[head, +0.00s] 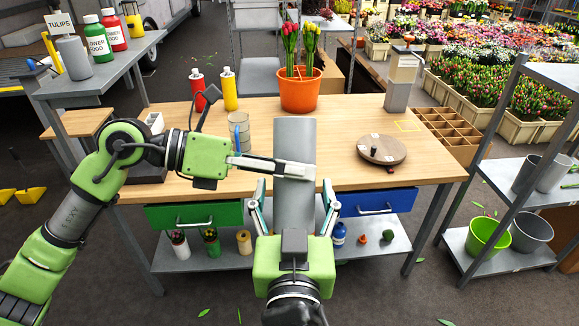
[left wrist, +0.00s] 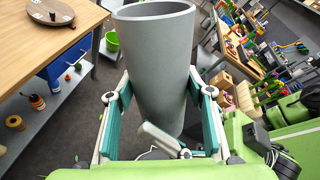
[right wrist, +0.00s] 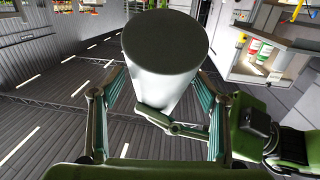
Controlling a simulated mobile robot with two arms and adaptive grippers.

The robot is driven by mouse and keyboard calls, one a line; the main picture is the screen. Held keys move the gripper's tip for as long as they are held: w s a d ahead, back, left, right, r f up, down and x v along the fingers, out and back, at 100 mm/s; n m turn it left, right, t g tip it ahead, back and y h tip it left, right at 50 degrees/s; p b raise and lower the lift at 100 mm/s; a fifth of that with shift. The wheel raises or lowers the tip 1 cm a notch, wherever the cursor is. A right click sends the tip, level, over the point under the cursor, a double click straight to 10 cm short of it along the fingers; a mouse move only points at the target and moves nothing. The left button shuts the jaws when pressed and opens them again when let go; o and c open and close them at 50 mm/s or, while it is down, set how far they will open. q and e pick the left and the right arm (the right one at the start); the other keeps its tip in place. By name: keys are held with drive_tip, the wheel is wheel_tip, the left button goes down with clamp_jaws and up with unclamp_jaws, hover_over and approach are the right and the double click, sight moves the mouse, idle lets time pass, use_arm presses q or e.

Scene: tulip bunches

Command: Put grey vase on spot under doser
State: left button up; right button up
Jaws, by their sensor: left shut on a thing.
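The grey vase (head: 294,140) is held up at the table's front edge, its long side towards the head camera. Its open mouth shows in the left wrist view (left wrist: 155,55); a flat dark end tops it in the right wrist view (right wrist: 165,75). My left gripper (head: 300,170) is shut on the vase from the left. My right gripper (head: 294,205) has its fingers apart on both sides of the vase's near part; any contact is hard to tell. The doser (head: 401,80) stands at the table's back right.
An orange pot of tulips (head: 301,92) stands behind the vase. A glass (head: 239,130) and red and yellow bottles (head: 229,90) are to the left. A wooden crate (head: 450,130) borders the table's right.

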sight(310, 228)
drive_tip(key=shift+f, duration=0.15)
drive_tip(key=shift+s+d+f+n+g+y, duration=0.2)
drive_tip(key=shift+f+n+g+y, duration=0.25)
drive_tip(key=shift+f+n+y, duration=0.8)
drive_tip(key=shift+s+d+f+n+g+y, duration=0.15)
drive_tip(key=shift+f+n+g+y, duration=0.45)
drive_tip(key=shift+y, duration=1.2)
drive_tip(key=shift+s+d+f+n+g+y, duration=0.1)
drive_tip(key=shift+d+f+n+g+y, duration=0.3)
drive_tip(key=shift+n+y, duration=1)
drive_tip(key=s+d+f+m+t+h, duration=0.1)
drive_tip(key=s+d+f+m+h, duration=0.2)
drive_tip(key=d, duration=0.5)
drive_tip(key=s+d+f+m+t+h, duration=0.2)
drive_tip(key=s+d+f+h, duration=0.4)
drive_tip(key=d, duration=0.3)
drive_tip(key=shift+d+f+m, duration=0.2)
drive_tip(key=shift+f+m, duration=0.35)
drive_tip(key=shift+m, duration=0.2)
